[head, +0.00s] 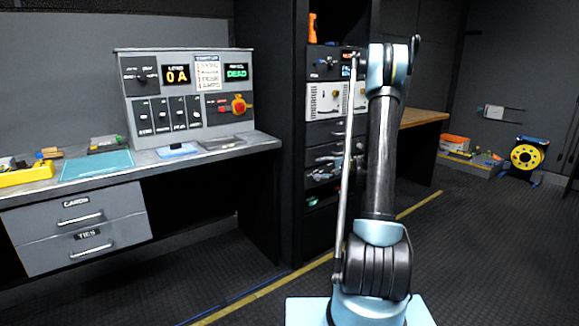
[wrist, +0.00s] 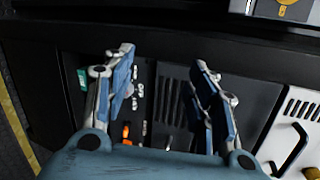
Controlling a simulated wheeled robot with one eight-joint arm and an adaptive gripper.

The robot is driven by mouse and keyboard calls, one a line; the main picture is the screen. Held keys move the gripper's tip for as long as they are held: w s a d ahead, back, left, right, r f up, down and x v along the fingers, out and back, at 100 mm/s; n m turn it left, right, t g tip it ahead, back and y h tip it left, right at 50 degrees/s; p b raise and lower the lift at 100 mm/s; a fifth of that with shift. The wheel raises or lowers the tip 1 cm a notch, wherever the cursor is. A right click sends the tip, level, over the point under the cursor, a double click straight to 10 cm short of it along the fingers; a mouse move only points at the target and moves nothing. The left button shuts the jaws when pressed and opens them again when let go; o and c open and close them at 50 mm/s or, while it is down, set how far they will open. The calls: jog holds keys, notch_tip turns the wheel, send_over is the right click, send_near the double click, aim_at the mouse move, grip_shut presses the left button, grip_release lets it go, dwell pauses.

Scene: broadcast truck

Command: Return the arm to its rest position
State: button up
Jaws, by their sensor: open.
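My arm (head: 380,150) stands nearly upright in the head view, rising from my base in front of the dark equipment rack. My gripper cannot be made out in the head view. In the wrist view my gripper (wrist: 165,85) shows its two fingers spread wide apart, with nothing between them. Beyond the fingers is the dark rack (wrist: 260,60) with a vented panel and small orange and pale items. How far the fingers are from the rack I cannot tell.
A grey desk (head: 232,146) with a control panel (head: 185,90) stands at the left. A wooden-topped bench (head: 422,117) is behind my arm at the right. A yellow cable reel (head: 526,157) stands on the floor at the far right. The floor at right front is clear.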

jog(key=s+a+r+n+g+h, duration=0.2)
jog(key=s+a+r+n+g, duration=0.15)
jog(key=s, duration=1.05)
jog(key=s+a+r+n+g+h, duration=0.25)
jog(key=s+r, duration=0.25)
jog(key=s, duration=0.8)
jog(key=s+d+f+n+h, duration=0.1)
jog(key=s+d+f+n, duration=0.1)
jog(key=s, duration=0.7)
jog(key=s+d+f+n+g+h, duration=0.1)
jog(key=s+d+f+h, duration=0.1)
jog(key=s, duration=0.8)
jog(key=s+d+f+n+g+h, duration=0.1)
jog(key=s+d+f, duration=0.3)
jog(key=s, duration=0.5)
jog(key=shift+s+d+n+h, duration=0.2)
jog(key=shift+s+n+h, duration=0.05)
jog(key=shift+n+h, duration=0.5)
